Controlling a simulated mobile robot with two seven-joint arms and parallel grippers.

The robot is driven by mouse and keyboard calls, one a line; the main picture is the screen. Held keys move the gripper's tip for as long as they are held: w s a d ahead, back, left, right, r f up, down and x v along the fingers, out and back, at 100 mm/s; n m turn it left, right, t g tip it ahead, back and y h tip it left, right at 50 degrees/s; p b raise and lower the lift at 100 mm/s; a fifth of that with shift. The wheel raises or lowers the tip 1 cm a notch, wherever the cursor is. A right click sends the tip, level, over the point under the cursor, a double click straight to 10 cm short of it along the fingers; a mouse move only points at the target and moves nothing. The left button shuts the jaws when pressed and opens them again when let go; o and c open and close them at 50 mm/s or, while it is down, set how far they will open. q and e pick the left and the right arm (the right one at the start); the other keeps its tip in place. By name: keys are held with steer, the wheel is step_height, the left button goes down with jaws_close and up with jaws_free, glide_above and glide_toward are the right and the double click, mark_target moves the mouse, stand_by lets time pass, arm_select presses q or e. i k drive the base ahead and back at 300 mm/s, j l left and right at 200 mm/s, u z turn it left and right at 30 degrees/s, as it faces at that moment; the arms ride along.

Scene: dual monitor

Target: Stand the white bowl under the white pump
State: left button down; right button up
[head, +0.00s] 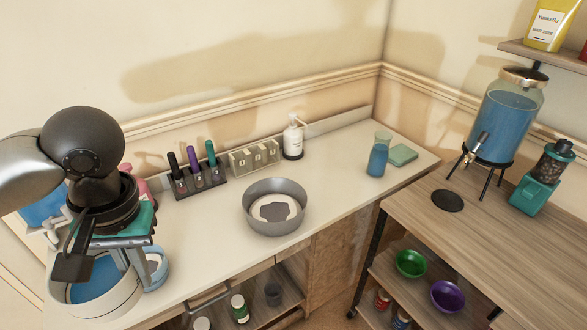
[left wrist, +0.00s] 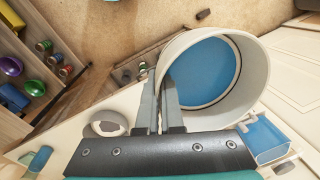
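The white bowl (head: 118,301), blue inside, is at the bottom left of the head view. It also shows large in the left wrist view (left wrist: 253,75). My left gripper (head: 138,275) points down at the bowl's right side. In the left wrist view its two fingers (left wrist: 161,88) are close together on either side of the bowl's wall, apparently shut on it. Whether the bowl's base touches the counter is hidden. The white pump (head: 293,138) stands upright on the counter near the back wall, well apart from the bowl. My right gripper is not in view.
A grey bowl (head: 260,222) stands mid-counter, between the white bowl and the pump. A light blue bowl or cup (head: 160,276) is close beside my left gripper.

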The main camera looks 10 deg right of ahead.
mark_target(308, 168)
steer(key=i+z, duration=0.1)
steer(key=z, duration=0.3)
steer(key=i+z, duration=0.1)
steer(key=z, duration=0.35)
steer(key=i+z, duration=0.15)
steer(key=z, duration=0.25)
steer(key=i+j, duration=0.15)
steer(key=i, duration=0.2)
steer(key=i+j, duration=0.2)
steer(key=i, duration=0.15)
steer(key=i+j, duration=0.15)
steer(key=i, duration=0.2)
